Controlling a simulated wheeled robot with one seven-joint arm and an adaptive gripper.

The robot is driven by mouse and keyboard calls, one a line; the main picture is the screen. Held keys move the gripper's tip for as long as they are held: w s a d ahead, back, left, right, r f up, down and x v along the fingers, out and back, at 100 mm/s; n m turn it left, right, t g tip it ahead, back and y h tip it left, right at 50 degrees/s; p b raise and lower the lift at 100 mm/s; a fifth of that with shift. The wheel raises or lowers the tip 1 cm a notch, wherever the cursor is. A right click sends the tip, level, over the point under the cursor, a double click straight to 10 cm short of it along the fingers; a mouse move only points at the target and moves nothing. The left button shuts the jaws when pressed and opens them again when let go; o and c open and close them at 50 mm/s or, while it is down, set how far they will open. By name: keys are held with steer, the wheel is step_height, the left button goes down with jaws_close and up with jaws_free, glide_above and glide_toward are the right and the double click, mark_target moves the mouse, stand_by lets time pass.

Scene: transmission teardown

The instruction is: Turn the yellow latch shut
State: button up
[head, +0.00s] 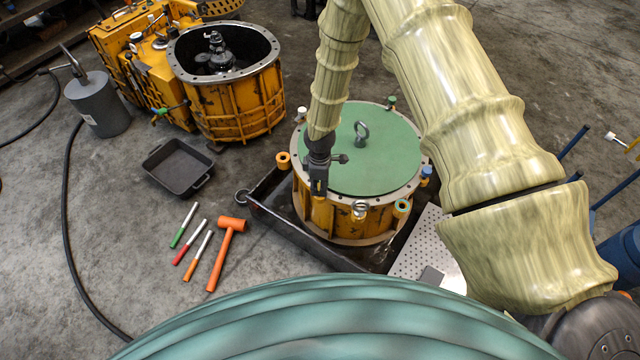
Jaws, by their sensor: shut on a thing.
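The drum-shaped housing (345,222) is orange with a grey flanged rim and stands upright, with a round green cover (385,160) and a metal eye bolt (361,132) on top. My gripper (319,188) points down at the front-left rim of the housing. It is shut on a small part there, which looks like the yellow latch (319,198); the fingers hide most of it, so I cannot tell its angle. Other rim fittings are an orange one (283,160), a white one (302,113), a green one (391,102), a blue one (426,172) and a pale one (360,210).
The housing stands in a black tray (275,218). An open orange casing (235,105) stands behind. A perforated plate (425,250) lies at right.

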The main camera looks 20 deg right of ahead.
steer(key=shift+w, duration=0.1)
steer(key=o, duration=1)
steer(key=shift+r, duration=0.15)
step_height(320, 180, up, 12)
steer(key=shift+f, duration=0.15)
stand_by(0.5)
steer(key=s+a+f+m+y+p, duration=0.1)
steer(key=s+f+m+p, duration=0.25)
steer(key=s, duration=0.75)
steer(key=s+a+f+m+y+p, duration=0.15)
steer(key=s+f+m, duration=0.25)
steer(key=s, duration=0.6)
steer(key=s+d+m+p, duration=0.1)
steer(key=s+m, duration=0.1)
steer(key=s, duration=0.3)
steer(key=s+d+r+m+h+p, duration=0.1)
steer(key=s+d+m, duration=0.1)
steer(key=s, duration=0.3)
steer(key=s+d+r+m+h+p, duration=0.1)
steer(key=s+d+m, duration=0.1)
steer(key=s, duration=0.3)
steer(key=shift+s+d+h, duration=0.2)
steer(key=shift+d+h, duration=0.05)
